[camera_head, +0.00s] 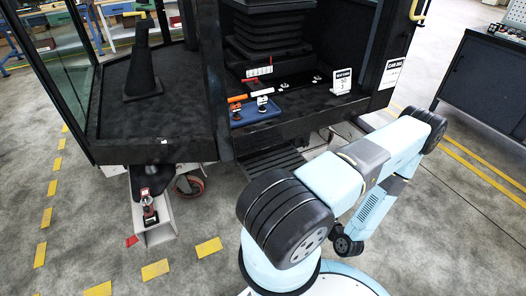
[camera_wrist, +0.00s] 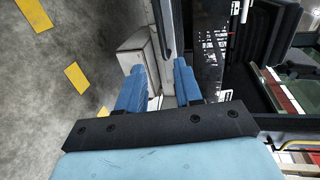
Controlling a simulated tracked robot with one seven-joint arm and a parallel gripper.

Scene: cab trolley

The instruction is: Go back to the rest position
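My gripper (camera_wrist: 157,80) shows in the wrist view with two blue fingers spread apart and nothing between them. A pale grey box-like part and a dark upright of the cab show beyond the fingers. In the head view my arm reaches to the right and folds down at its far joint. I cannot make out the gripper in the head view. The black cab (camera_head: 155,125) stands in front of my arm.
A blue tray (camera_head: 256,115) with small parts sits on the cab floor, near a white sign (camera_head: 342,81). A lever (camera_head: 142,70) stands at left. A light channel (camera_head: 154,232) lies low in front. A dark cabinet (camera_head: 484,88) stands right. Floor at lower left is clear.

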